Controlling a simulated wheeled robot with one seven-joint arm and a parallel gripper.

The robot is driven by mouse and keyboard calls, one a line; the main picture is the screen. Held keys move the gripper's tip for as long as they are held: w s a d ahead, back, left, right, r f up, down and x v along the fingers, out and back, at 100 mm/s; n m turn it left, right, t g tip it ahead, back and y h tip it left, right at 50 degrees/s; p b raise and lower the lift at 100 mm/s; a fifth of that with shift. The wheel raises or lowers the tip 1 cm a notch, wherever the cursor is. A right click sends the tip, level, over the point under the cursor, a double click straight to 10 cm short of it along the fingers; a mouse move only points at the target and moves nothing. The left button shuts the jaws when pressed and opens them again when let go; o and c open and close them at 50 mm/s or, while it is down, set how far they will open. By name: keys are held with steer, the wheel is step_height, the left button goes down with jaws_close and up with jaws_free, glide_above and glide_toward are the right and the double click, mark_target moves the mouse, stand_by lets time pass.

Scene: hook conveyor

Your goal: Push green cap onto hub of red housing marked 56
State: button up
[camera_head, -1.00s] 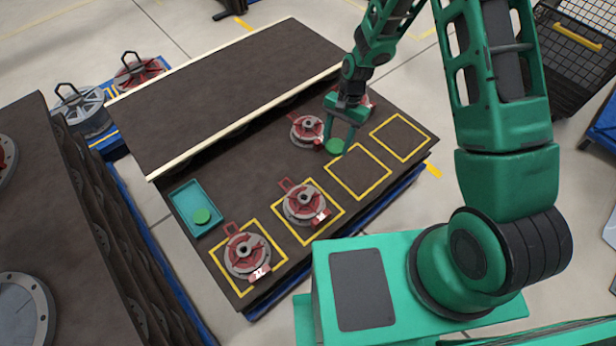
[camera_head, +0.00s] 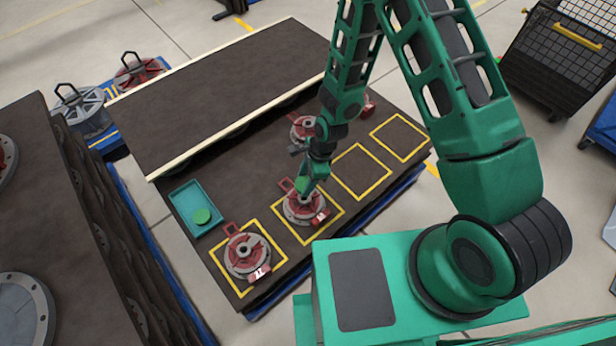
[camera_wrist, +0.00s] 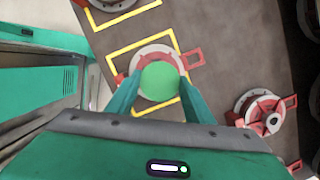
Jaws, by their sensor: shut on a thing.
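My gripper (camera_head: 310,181) is shut on a green cap (camera_wrist: 160,81), which also shows in the head view (camera_head: 302,184). The cap is directly over a red and grey housing (camera_head: 304,207) in a yellow-outlined square, covering its hub in the wrist view, where the housing's grey rim (camera_wrist: 141,56) shows around the cap. I cannot tell whether the cap touches the hub. The white label on this housing is too small to read surely. Another red housing (camera_head: 246,256) stands in the front-left square, and one (camera_head: 303,128) stands behind, partly hidden by my arm.
Two yellow-outlined squares on the right (camera_head: 361,149) are empty. A further red part (camera_head: 369,104) is mostly hidden behind my arm. A raised dark conveyor with a pale edge (camera_head: 245,125) runs along the back.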

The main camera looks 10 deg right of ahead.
steer(key=shift+f, duration=4.3)
steer(key=o, duration=1.1)
steer(key=v, duration=1)
steer(key=shift+r, duration=0.35)
steer(key=shift+w, duration=0.1)
